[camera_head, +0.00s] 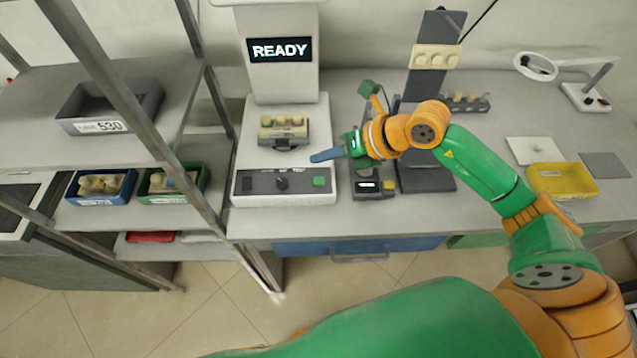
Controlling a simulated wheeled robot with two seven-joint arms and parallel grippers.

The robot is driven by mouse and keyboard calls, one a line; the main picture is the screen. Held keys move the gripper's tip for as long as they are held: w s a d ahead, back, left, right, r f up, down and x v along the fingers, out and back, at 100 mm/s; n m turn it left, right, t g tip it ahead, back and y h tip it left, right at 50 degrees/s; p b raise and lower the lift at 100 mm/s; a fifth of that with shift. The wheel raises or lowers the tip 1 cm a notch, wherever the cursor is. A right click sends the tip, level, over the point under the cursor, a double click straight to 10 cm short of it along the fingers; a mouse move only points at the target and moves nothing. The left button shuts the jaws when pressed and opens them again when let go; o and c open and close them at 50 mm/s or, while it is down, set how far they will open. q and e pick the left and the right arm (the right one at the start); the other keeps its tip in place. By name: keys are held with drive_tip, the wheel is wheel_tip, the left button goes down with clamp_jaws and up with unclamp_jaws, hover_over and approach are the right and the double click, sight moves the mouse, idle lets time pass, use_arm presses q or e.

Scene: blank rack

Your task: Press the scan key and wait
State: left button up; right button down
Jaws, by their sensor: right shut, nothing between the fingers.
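The machine (237,165) stands on the bench, and its screen (279,49) reads READY. Its front panel carries a dark knob (282,183) and a green key (319,182); its lettering is too small to read. A tray with several pale pieces (284,128) sits on its deck. A small dark device (372,190) with a lit display and a yellow key (389,186) is to its right. I cannot tell which key is the scan key. My right gripper (316,158) is shut and empty, in front of the tray and above the green key, apart from it. My left gripper is out of view.
A shelf rack at left holds a grey bin (110,105), a blue bin (101,187) and a green bin (173,184). A dark upright stand (424,90) is behind my right arm.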

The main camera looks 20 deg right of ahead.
sight(323, 183)
use_arm(q)
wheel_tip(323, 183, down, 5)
drive_tip(key=b, duration=0.3)
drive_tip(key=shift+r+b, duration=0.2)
drive_tip(key=shift+b, duration=0.1)
use_arm(e)
wheel_tip(323, 183, down, 5)
drive_tip(key=shift+f, duration=0.2)
idle(1.0)
use_arm(q)
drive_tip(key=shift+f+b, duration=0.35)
drive_tip(key=shift+b, duration=0.05)
use_arm(e)
drive_tip(key=shift+f, duration=0.35)
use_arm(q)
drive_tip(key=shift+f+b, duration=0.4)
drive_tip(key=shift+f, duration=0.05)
use_arm(e)
drive_tip(key=shift+f, duration=0.5)
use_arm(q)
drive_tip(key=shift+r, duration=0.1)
use_arm(e)
drive_tip(key=shift+r, duration=0.1)
use_arm(q)
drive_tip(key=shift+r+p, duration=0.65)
drive_tip(key=shift+p, duration=0.05)
use_arm(e)
drive_tip(key=shift+r, duration=0.85)
